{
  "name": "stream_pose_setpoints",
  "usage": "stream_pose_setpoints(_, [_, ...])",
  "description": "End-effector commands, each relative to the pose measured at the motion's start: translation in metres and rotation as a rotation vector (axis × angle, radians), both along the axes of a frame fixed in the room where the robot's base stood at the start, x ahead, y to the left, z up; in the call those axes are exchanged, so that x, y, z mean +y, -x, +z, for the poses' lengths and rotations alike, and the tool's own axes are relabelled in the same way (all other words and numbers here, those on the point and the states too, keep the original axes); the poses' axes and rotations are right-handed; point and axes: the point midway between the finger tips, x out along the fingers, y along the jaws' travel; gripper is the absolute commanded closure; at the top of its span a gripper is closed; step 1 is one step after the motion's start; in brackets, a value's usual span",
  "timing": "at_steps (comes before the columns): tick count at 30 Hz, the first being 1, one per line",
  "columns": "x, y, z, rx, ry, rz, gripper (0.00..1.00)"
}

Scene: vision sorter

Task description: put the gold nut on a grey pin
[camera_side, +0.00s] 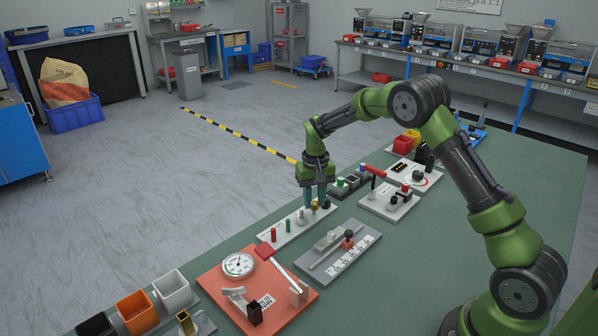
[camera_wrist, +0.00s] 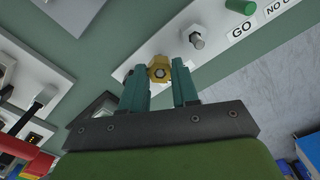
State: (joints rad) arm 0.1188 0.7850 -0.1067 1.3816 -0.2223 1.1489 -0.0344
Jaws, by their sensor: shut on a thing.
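The gold nut (camera_wrist: 159,68) is between the tips of my gripper (camera_wrist: 160,84), which is shut on it. A grey round end shows in the nut's hole. I cannot tell how far the nut sits on that pin. In the side view my gripper (camera_side: 318,196) points down over the far end of a white board (camera_side: 262,238), with the nut (camera_side: 315,205) just at its tips. A grey pin (camera_side: 301,217) stands beside it on the board. The wrist view shows a grey pin with a hexagonal base (camera_wrist: 197,40) close to the nut, apart from it.
Red (camera_side: 273,234) and green (camera_side: 288,226) pins stand farther along the board. A grey plate with a slider (camera_side: 362,241) and a red plate with a dial (camera_side: 215,281) lie nearby. Small blocks stand behind my gripper. Bins (camera_side: 172,290) line the front left.

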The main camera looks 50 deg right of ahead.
Motion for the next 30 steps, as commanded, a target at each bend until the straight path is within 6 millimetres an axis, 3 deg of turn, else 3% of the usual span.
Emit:
stream_pose_setpoints(6, [0.0,-0.0001,0.0002,0.0,0.0,0.0,0.95])
stream_pose_setpoints(7, [0.0,-0.0001,0.0002,0.0,0.0,0.0,0.67])
stream_pose_setpoints(12, [0.0,-0.0001,0.0002,0.0,0.0,0.0,0.41])
stream_pose_setpoints(18, [0.0,0.0,0.0001,0.0,0.0,0.0,0.41])
stream_pose_setpoints(23, [0.0,0.0,-0.0001,0.0,0.0,0.0,0.19])
stream_pose_setpoints(30, [0.0,0.0,0.0,0.0,0.0,0.0,0.19])
